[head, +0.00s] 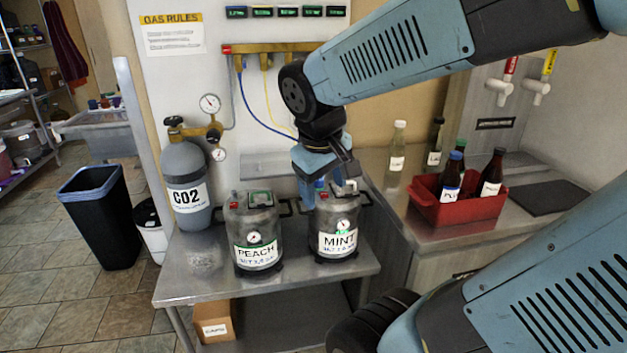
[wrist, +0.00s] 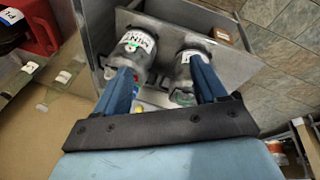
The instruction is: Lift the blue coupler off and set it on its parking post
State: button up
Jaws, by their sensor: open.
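My gripper (head: 325,190) is open and points down over the top of the MINT keg (head: 338,243). A small blue piece (head: 320,184), probably the blue coupler, shows at the keg's top beside my fingers; they partly hide it. In the wrist view my gripper (wrist: 160,66) has its fingers spread, with the MINT keg (wrist: 136,45) by the left finger and the PEACH keg by the right. I cannot tell whether a finger touches the coupler. I cannot make out the parking post.
The PEACH keg (head: 255,236) stands left of MINT on the steel table (head: 190,284). A CO2 cylinder (head: 187,190) with gauges stands behind. A blue hose (head: 258,118) hangs from the brass manifold (head: 275,48). A red crate (head: 458,207) of bottles sits on the right counter.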

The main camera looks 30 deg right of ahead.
jog(key=w+d+f+n+g+h, duration=0.3)
jog(key=w+d+f+n+h, duration=0.5)
jog(key=w+f+n+h, duration=0.15)
jog(key=w+a+f+n+t+h, duration=0.35)
jog(key=w+f+n+t, duration=0.35)
jog(key=w+n+t, duration=0.6)
jog(key=w+d, duration=0.2)
jog(key=d, duration=0.1)
jog(key=w+d+g, duration=0.1)
jog(key=w+d, duration=0.2)
jog(key=d, duration=0.1)
jog(key=w+d+g, duration=0.1)
jog(key=w+d, duration=0.1)
jog(key=d, duration=0.1)
jog(key=shift+w+d+n, duration=0.15)
jog(key=shift+w+n, duration=0.1)
jog(key=shift+w, duration=0.05)
jog(key=shift+c, duration=0.5)
jog(key=c, duration=1.2)
jog(key=shift+o, duration=0.2)
